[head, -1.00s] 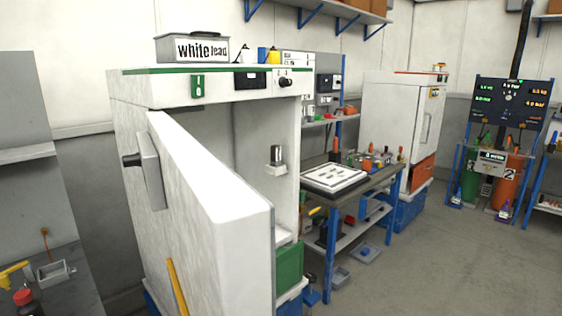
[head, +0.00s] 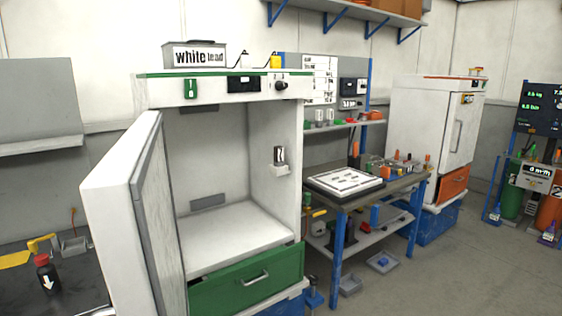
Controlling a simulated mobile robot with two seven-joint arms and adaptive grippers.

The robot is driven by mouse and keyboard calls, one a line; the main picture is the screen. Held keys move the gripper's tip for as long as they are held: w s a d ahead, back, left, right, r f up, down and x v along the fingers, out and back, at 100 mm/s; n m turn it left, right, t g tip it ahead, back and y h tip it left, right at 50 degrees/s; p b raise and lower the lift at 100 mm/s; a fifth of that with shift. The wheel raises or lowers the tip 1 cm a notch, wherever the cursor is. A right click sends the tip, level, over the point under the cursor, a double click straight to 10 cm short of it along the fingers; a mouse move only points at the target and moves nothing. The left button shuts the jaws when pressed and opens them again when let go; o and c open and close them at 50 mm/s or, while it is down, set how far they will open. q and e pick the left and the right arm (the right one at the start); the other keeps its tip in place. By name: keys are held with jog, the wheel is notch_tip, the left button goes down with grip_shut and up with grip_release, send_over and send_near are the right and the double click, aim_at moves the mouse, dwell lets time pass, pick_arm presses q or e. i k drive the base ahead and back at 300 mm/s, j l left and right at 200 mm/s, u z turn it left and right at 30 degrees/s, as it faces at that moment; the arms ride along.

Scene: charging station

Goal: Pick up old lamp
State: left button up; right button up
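No object can be told for certain as the old lamp. A small dark cylinder with a light mark (head: 280,156) sits in a white holder (head: 281,170) on the right inner wall of the open white cabinet (head: 212,150). I cannot tell whether it is the lamp. The cabinet door (head: 125,215) stands open toward me at the left, and the floor of the chamber looks empty. Neither of my grippers is in view.
A green drawer (head: 245,284) sits under the chamber. A workbench (head: 345,199) with a white panel (head: 344,182) stands to the right, before a second white cabinet (head: 425,125). A dark table (head: 75,285) with a red-capped bottle (head: 47,275) is at left.

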aim_at(279, 150)
jog(key=i+l+u, duration=0.1)
jog(key=l, duration=0.25)
jog(key=i+l+u, duration=0.1)
jog(key=l, duration=0.25)
jog(key=l+u, duration=0.1)
jog(key=l, duration=0.25)
jog(key=i+l+u, duration=0.45)
jog(key=i+l, duration=0.45)
